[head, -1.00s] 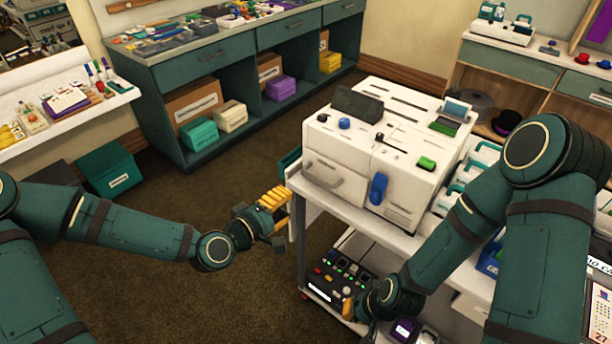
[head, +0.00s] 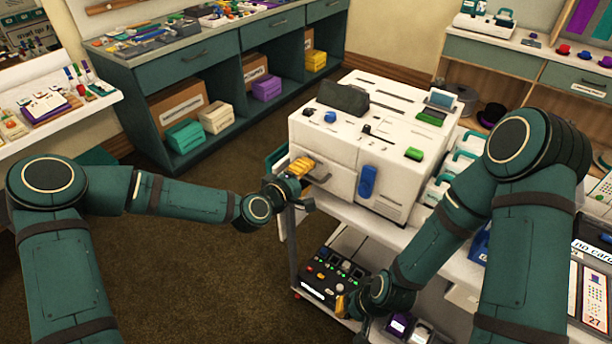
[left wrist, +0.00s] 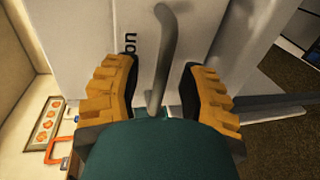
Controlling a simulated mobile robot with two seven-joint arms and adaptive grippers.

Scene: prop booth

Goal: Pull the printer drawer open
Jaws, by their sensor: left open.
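The white printer (head: 375,140) stands on a cart in the head view, with its drawer front (head: 338,182) on the lower left of its near face. The drawer looks shut. My left gripper (head: 305,170) is at the drawer front and covers much of the handle. In the left wrist view the grey bar handle (left wrist: 165,60) stands between the two yellow fingers of my left gripper (left wrist: 160,92), which are apart with gaps on both sides. My right gripper (head: 345,302) is low by the cart's lower shelf, and its fingers are too small to read.
The cart top (head: 375,220) runs along the printer's near side. A black control box (head: 330,275) with coloured buttons sits on the lower shelf near my right gripper. A green workbench (head: 220,75) stands at the back left. The carpet at left is clear.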

